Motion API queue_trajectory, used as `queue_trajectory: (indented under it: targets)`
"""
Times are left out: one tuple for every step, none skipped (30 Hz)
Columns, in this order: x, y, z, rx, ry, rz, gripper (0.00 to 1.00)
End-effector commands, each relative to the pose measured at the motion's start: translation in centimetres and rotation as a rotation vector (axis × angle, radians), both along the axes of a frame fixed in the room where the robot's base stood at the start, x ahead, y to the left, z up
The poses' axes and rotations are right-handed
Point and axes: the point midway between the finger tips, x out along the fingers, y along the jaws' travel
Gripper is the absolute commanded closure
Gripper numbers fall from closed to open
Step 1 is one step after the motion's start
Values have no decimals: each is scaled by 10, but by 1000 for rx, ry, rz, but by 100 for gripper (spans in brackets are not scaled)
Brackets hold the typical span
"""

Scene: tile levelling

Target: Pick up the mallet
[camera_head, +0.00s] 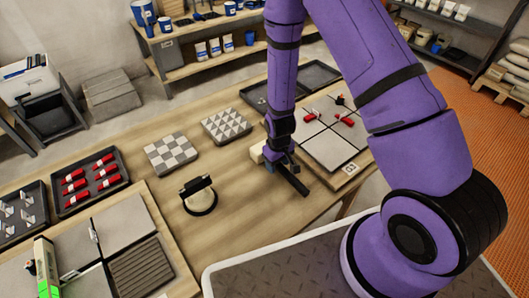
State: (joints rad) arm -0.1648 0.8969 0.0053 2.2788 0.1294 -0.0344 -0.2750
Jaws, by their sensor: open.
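A pale cream block (257,153) on the wooden table looks like the head of the mallet. A dark bar (294,182) slants down to the right from under my gripper and looks like the mallet's handle, lying on the table. My gripper (279,164) points down right over the mallet, between the pale head and the free end of the bar. It is open. The fingers are small and dark against the bar, so I cannot tell whether they touch it. My gripper hides the middle of the mallet.
A black ring-shaped tool (199,201) stands to the left. Two patterned tiles (172,154) (226,126) lie behind it. Large pale tiles (330,148) with red pieces lie to the right. A dark tray (89,208) holds several red pieces. Bare wood lies around the ring tool.

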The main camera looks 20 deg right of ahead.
Motion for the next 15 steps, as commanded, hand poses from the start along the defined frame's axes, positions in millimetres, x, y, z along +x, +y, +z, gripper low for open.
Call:
queue_trajectory:
  targets:
    - [0, 0, -2, 0, 0, 0, 47]
    - [0, 0, -3, 0, 0, 0, 47]
    - [0, 0, -4, 0, 0, 0, 47]
    - [0, 0, -4, 0, 0, 0, 47]
    - [0, 0, -4, 0, 0, 0, 47]
    - [0, 0, -4, 0, 0, 0, 47]
    - [0, 0, -4, 0, 0, 0, 47]
    - [0, 0, -4, 0, 0, 0, 47]
    - [0, 0, -4, 0, 0, 0, 49]
    - [0, 0, -4, 0, 0, 0, 56]
    - [0, 0, -4, 0, 0, 0, 63]
    - [0, 0, -4, 0, 0, 0, 72]
    - [0, 0, -4, 0, 0, 0, 79]
    - [0, 0, -4, 0, 0, 0, 86]
    - [0, 0, -4, 0, 0, 0, 95]
